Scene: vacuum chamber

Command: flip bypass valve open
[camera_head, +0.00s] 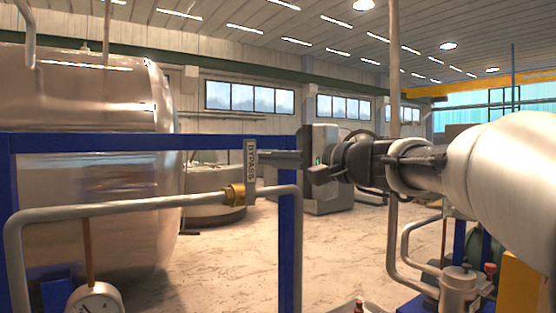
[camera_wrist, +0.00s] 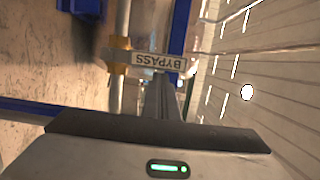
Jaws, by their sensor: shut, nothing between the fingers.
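The bypass valve has a flat grey handle (camera_head: 250,162) labelled BYPASS, standing upright from a brass valve body (camera_head: 235,193). The handle lies across the near-horizontal grey pipe. In the wrist view, the handle (camera_wrist: 158,59) and brass body (camera_wrist: 117,57) appear turned sideways. My gripper (camera_head: 262,157) reaches in from the right with its fingers shut and empty. Its tips end right beside the handle's right side. In the wrist view, the fingers (camera_wrist: 164,85) also end at the handle's edge; I cannot tell whether they touch it.
A blue frame (camera_head: 90,142) runs behind the handle, with a blue post below it. A large metal tank (camera_head: 90,100) stands at left. A pressure gauge (camera_head: 96,301) is at lower left. Pipes and a small metal canister (camera_head: 458,285) are at lower right. Open floor lies beyond.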

